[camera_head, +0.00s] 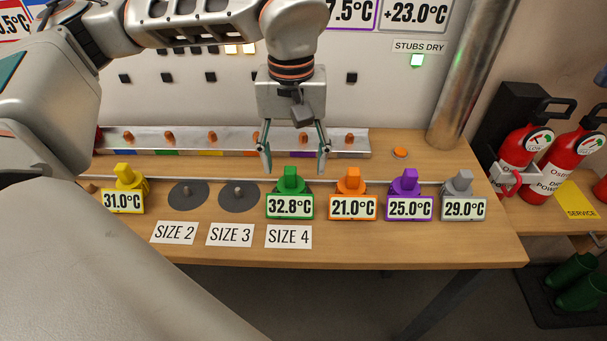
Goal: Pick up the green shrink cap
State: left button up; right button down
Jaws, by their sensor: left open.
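The green shrink cap (291,180) stands upright on the wooden bench, in a row of similar coloured pieces. A display reading 32.8°C is on its front, above the SIZE 4 card (289,237). My left gripper (294,164) points down over the bench. Its two fingers are spread, with nothing between them that I can tell is held. The fingertips appear just above and to either side of the green knob; the exact depth gap is unclear. My right gripper is out of view.
A yellow piece (125,176) is at the left. Dark discs (188,195) lie left of the green piece. Orange (352,181), purple (410,182) and grey (462,184) pieces stand to the right. A metal rack (340,140) runs behind. A metal pipe (470,75) rises behind right.

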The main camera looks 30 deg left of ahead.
aim_at(290, 187)
pick_arm(q)
jog(key=shift+s+f, duration=0.15)
jog(key=shift+f, duration=0.35)
jog(key=shift+s+f, duration=0.15)
jog(key=shift+f, duration=0.35)
jog(key=f, duration=0.3)
jog(key=f+b, duration=0.1)
jog(key=shift+s+a+f, duration=0.15)
jog(key=shift+a+f, duration=0.2)
jog(key=shift+f, duration=0.45)
jog(key=c, duration=1.2)
